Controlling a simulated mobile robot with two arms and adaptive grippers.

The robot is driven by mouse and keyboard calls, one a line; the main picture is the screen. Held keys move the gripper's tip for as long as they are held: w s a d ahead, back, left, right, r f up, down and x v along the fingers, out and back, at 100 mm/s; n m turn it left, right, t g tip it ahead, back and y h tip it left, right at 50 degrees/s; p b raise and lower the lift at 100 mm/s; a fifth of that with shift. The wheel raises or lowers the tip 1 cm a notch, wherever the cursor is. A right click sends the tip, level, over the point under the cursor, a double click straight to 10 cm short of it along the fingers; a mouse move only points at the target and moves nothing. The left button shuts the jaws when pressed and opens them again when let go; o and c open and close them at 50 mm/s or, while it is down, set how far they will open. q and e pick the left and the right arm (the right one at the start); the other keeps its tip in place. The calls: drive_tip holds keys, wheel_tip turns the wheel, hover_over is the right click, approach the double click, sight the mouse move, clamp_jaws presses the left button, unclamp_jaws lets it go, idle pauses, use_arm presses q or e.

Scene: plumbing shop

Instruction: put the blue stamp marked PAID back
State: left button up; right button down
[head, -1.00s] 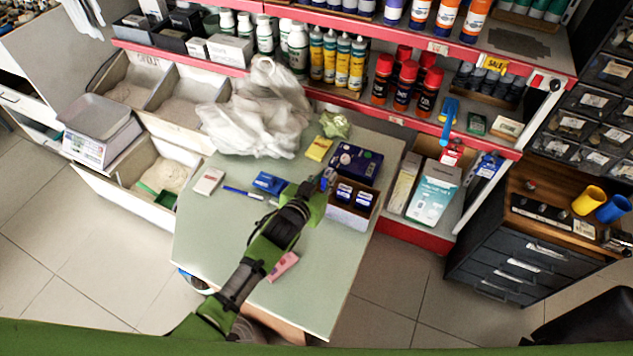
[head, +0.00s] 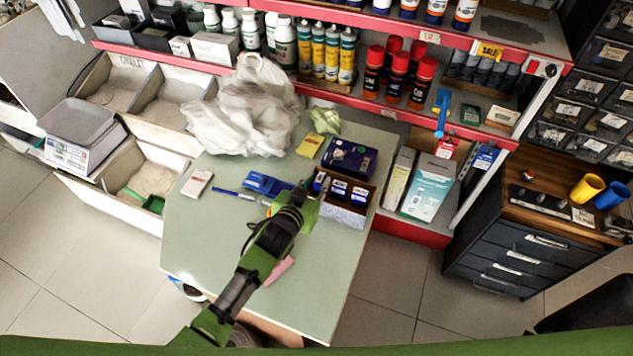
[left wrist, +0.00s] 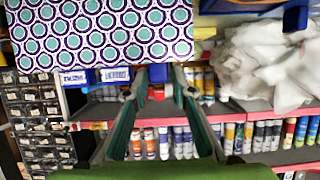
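A small patterned box (head: 343,214) stands at the table's right edge with blue stamps (head: 350,193) in it, their pale labels too small to read. In the left wrist view its patterned side (left wrist: 100,32) fills the upper left, with two labelled stamps (left wrist: 95,76) below it. Another blue piece, likely the PAID stamp (head: 318,183), is at the box's left end, by my left gripper (head: 312,186). In the left wrist view this piece (left wrist: 157,72) shows between the fingertips (left wrist: 160,76), which look apart with slim gaps. My right gripper is not in view.
On the table (head: 210,245) are a dark blue box (head: 348,157), a yellow pad (head: 310,145), a blue flat case (head: 268,184), a pen (head: 238,194), a white packet (head: 197,183) and a plastic bag (head: 245,110). A red-edged shelf (head: 400,112) rises behind. The table's front left is clear.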

use_arm(q)
drive_tip(key=shift+r, duration=0.1)
drive_tip(key=shift+s+a+r, duration=0.15)
drive_tip(key=shift+s+r, duration=0.05)
drive_tip(key=shift+s, duration=0.25)
drive_tip(key=v, duration=1.1)
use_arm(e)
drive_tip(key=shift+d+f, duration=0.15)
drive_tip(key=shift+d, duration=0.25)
use_arm(q)
drive_tip(key=shift+r, duration=0.1)
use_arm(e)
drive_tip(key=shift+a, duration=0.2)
use_arm(q)
drive_tip(key=shift+s, duration=0.1)
